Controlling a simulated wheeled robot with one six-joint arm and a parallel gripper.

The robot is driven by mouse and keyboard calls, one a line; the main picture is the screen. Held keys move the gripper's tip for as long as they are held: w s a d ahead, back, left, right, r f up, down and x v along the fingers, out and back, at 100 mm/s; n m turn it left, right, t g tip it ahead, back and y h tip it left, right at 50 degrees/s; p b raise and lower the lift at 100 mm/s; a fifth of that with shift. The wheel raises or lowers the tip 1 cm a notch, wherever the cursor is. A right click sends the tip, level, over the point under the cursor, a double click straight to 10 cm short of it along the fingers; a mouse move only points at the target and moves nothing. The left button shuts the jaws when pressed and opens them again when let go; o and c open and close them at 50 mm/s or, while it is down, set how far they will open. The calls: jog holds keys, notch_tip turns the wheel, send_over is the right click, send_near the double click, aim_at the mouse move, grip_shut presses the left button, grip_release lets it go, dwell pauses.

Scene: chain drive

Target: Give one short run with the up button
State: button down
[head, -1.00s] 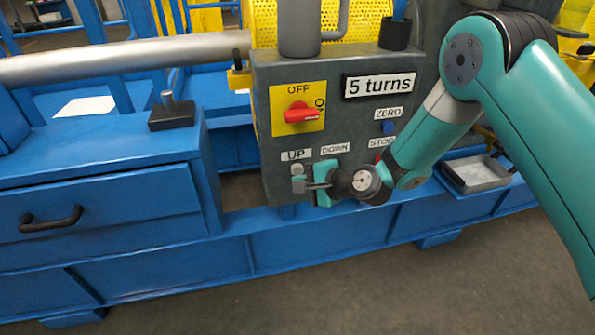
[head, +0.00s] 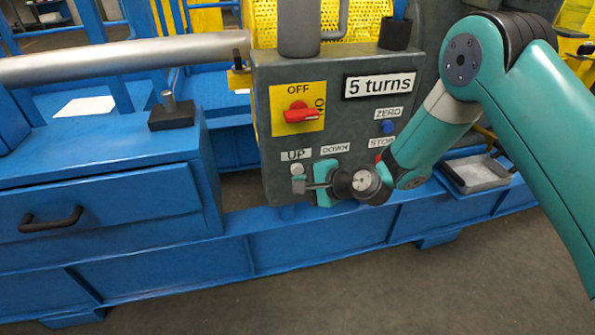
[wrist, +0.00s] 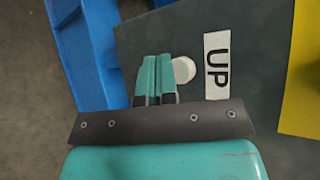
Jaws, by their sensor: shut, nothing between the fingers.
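The grey control box (head: 350,120) shows in the head view with the round whitish up button (head: 297,169) under its UP label (head: 296,155). My gripper (head: 298,186) is shut and empty, its tips at the box's lower left, just below the button. In the wrist view the white up button (wrist: 183,70) sits beside the shut fingers (wrist: 155,68), partly covered by them, with the UP label (wrist: 217,66) to its right. I cannot tell whether the fingertips touch the button. The down button is hidden behind my gripper. The display (head: 380,86) reads "5 turns".
A red rotary switch (head: 303,113) sits on a yellow OFF/ON plate above. A blue ZERO button (head: 389,127) is at the right, with the STOP button partly behind my arm. A blue drawer (head: 100,205) is at the left and a grey tray (head: 475,173) at the right.

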jog(key=shift+w+a, duration=0.1)
jog(key=shift+w, duration=0.3)
jog(key=shift+w+a, duration=0.15)
jog(key=shift+w, duration=0.35)
dwell(2.2)
jog(key=shift+s, duration=0.1)
dwell(1.4)
jog(key=shift+s+d+p, duration=0.25)
jog(key=shift+s+p, duration=0.1)
jog(key=shift+s, duration=0.45)
jog(key=s, duration=0.2)
jog(key=s+d, duration=0.1)
jog(key=s, duration=0.1)
jog(key=shift+s+d, duration=0.2)
jog(key=shift+s, duration=0.2)
